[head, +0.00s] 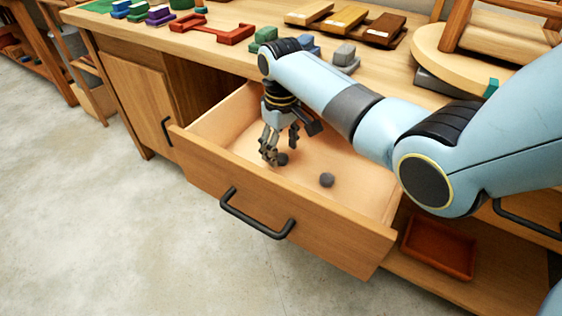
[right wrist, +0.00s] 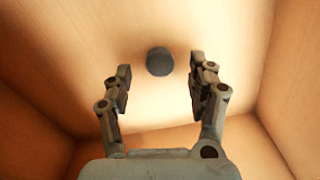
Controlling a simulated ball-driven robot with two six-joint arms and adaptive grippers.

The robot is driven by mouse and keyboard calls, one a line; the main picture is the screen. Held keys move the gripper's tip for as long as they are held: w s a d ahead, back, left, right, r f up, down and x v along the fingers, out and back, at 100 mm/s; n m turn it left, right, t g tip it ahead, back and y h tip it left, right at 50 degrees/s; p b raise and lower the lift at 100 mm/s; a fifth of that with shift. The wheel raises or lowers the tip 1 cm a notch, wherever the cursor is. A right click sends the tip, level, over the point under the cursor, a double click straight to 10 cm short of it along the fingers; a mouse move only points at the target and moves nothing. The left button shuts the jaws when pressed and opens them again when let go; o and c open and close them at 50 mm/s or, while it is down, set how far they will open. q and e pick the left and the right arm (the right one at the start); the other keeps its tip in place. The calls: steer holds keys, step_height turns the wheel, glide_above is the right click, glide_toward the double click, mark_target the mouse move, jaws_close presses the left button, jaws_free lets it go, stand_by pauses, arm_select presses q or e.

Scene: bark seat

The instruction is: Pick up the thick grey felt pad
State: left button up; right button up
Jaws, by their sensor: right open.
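My right gripper (head: 275,150) is open and reaches down into the pulled-out drawer (head: 280,200). A dark grey round pad (head: 282,159) lies on the drawer floor right at its fingertips. A second grey round pad (head: 327,180) lies to the right, clear of the gripper, and looks fairly thick. In the right wrist view one grey round pad (right wrist: 160,62) shows between and just beyond the open fingers (right wrist: 160,85), apart from both. I cannot tell for sure which of the two pads this is. My left gripper is not in view.
The drawer's front panel with a black handle (head: 256,214) and its side walls enclose the gripper. The wooden worktop (head: 225,58) above holds coloured blocks, wooden boards (head: 343,20) and a grey stepped block (head: 345,57). A reddish tray (head: 438,248) sits below right.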

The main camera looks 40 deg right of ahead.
step_height(320, 180, down, 2)
steer(key=shift+f, duration=0.1)
steer(key=c, duration=0.8)
steer(key=shift+o, duration=0.2)
steer(key=shift+r, duration=0.2)
